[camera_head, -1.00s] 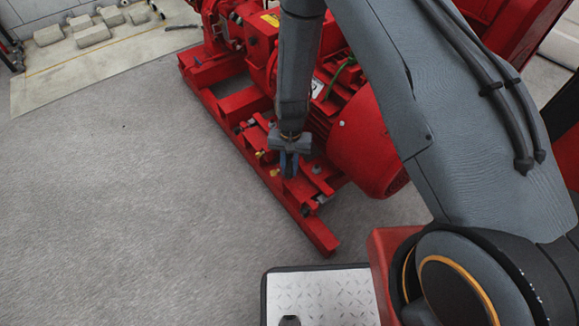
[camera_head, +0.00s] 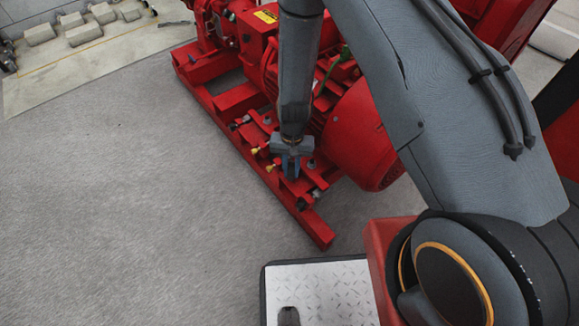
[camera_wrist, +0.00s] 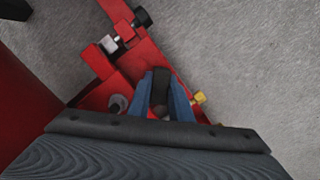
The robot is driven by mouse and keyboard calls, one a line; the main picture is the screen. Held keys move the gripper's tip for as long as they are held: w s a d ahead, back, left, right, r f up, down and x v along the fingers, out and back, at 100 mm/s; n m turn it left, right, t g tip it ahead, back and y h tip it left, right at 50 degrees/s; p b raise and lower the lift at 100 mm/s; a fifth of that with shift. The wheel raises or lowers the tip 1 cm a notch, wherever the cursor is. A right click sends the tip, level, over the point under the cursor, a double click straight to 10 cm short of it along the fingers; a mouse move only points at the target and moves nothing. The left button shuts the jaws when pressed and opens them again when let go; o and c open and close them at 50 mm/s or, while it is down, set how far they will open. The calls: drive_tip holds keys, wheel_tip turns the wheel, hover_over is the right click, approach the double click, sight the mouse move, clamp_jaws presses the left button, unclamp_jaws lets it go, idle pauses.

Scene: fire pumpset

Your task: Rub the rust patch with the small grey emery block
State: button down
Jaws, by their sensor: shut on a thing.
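My gripper (camera_head: 291,172) points down over the red base frame (camera_head: 318,232) of the pumpset, beside the rounded red motor end. In the wrist view, its two blue-grey fingers (camera_wrist: 163,100) are shut on a small dark grey block, which I take to be the emery block (camera_wrist: 161,84). A small brownish spot (camera_wrist: 160,112) shows between the fingers near the block. I cannot tell whether it is the rust patch or whether the block touches the frame. The fingers and wrist hide much of the surface beneath.
Yellow-tipped fittings (camera_head: 255,151) and bolts stand on the frame close to the gripper; one yellow fitting (camera_wrist: 198,97) is just right of the fingers. The red motor (camera_head: 363,142) stands close on the right. Grey floor (camera_head: 130,200) to the left is clear.

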drive_tip(key=shift+s+d+r+p, duration=0.1)
drive_tip(key=shift+s+d+p, duration=0.3)
drive_tip(key=shift+s+d, duration=0.25)
drive_tip(key=shift+s+d+r+p, duration=0.1)
drive_tip(key=shift+s+d+p, duration=0.3)
drive_tip(key=shift+s, duration=0.45)
drive_tip(key=shift+s+d+r+p, duration=0.1)
drive_tip(key=shift+s+d+p, duration=0.25)
drive_tip(key=shift+s+d, duration=0.35)
drive_tip(key=shift+w+d, duration=0.25)
drive_tip(key=shift+w+a+r+b, duration=0.1)
drive_tip(key=shift+w+a+b, duration=0.15)
drive_tip(key=shift+w+a, duration=0.8)
drive_tip(key=shift+w+a+r+b, duration=0.1)
drive_tip(key=shift+w+a+b, duration=0.15)
drive_tip(key=shift+w+a, duration=0.75)
drive_tip(key=shift+w+a+r+b, duration=0.1)
drive_tip(key=shift+w+a+b, duration=0.25)
drive_tip(key=shift+w, duration=1.25)
drive_tip(key=shift+w+d+r, duration=0.15)
drive_tip(key=shift+w+d, duration=0.1)
drive_tip(key=shift+s+d+r+p, duration=0.1)
drive_tip(key=shift+s+d+p, duration=0.8)
drive_tip(key=shift+s, duration=0.35)
drive_tip(key=shift+s+d+r+p, duration=0.1)
drive_tip(key=shift+s+d+p, duration=0.8)
drive_tip(key=shift+s, duration=0.3)
drive_tip(key=shift+s+d+r+p, duration=0.1)
drive_tip(key=shift+s+d+p, duration=0.8)
drive_tip(key=shift+s, duration=0.35)
